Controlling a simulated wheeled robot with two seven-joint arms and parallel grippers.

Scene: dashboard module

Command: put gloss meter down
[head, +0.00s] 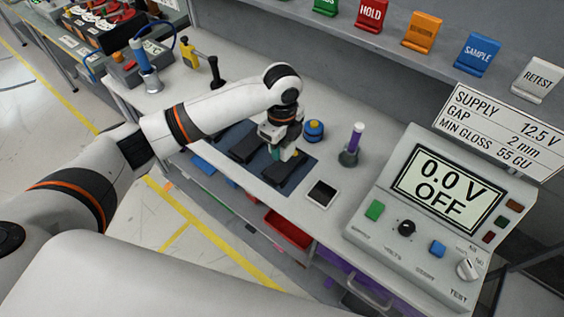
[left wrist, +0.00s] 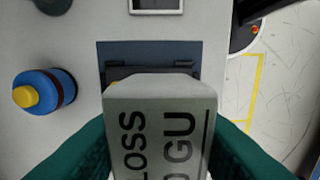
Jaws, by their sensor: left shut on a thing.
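The gloss meter (left wrist: 158,135) is a light grey block with dark lettering reading "LOSS" and "0 GU", close up in the left wrist view. My left gripper (head: 284,148) is shut on it, with a teal finger on each side. In the head view the gripper hangs over the dark blue mat (left wrist: 150,49), above a black panel (head: 285,172) lying there. The meter's underside is hidden, so I cannot tell whether it touches the panel. My right gripper is not in view.
A white-framed dark tile (head: 322,193) lies near the bench edge. The supply console (head: 430,205) reads "0.0 V OFF".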

